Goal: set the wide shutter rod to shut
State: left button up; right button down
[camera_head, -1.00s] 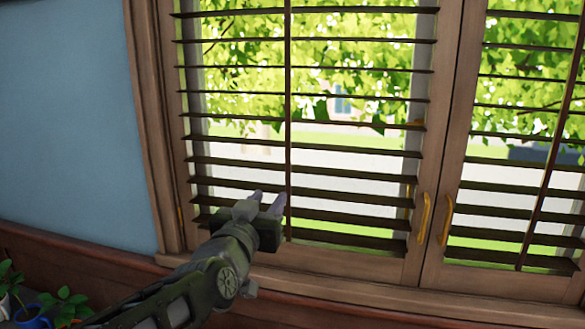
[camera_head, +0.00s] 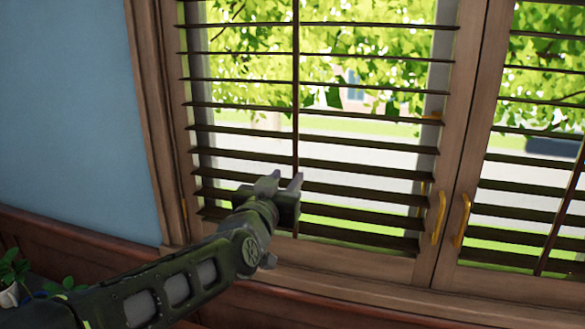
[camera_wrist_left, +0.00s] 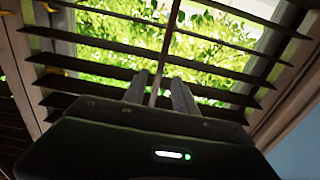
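The left shutter, the one my left gripper is at, has dark horizontal slats (camera_head: 365,169) that stand open, with daylight and leaves showing between them. Its thin dark rod (camera_head: 296,90) runs vertically down the middle of the slats. My left gripper (camera_head: 283,181) is in front of the lower part of this rod, fingers apart and pointing up toward the slats. In the left wrist view the rod (camera_wrist_left: 167,45) shows between the two open fingers (camera_wrist_left: 160,92); I cannot tell whether either finger touches it. My right gripper is not in view.
A second shutter with its own rod (camera_head: 562,205) is at the right. Yellow handles (camera_head: 438,217) sit on the frames between the two. A wooden sill (camera_head: 380,300) runs below. A potted plant (camera_head: 15,275) stands at the lower left, near my arm.

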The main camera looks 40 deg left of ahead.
aim_at(295, 168)
pick_arm(q)
jog(key=p+x, duration=0.1)
jog(key=x, duration=0.4)
grip_shut()
dwell(0.3)
dwell(1.0)
